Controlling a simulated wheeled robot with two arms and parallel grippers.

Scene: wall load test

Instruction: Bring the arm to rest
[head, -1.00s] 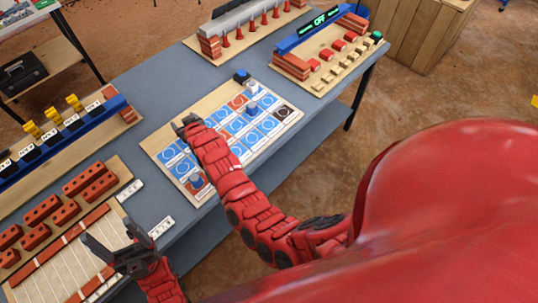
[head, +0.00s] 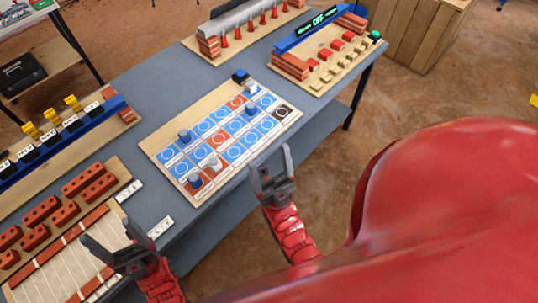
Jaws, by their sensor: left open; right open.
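My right gripper (head: 272,170) is open and empty, with its fingers pointing up the picture. It is in front of the table's near edge, to the right of the board with blue and red squares (head: 205,110). My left gripper (head: 110,250) is open and empty at the lower left, in front of the striped board with red bricks. No object is between the fingers of either gripper.
The grey-blue table (head: 140,90) carries several boards. A brick board (head: 78,190) lies at left, and a board with a green "OFF" display (head: 318,18) is at the back. Wooden crates (head: 420,30) stand behind.

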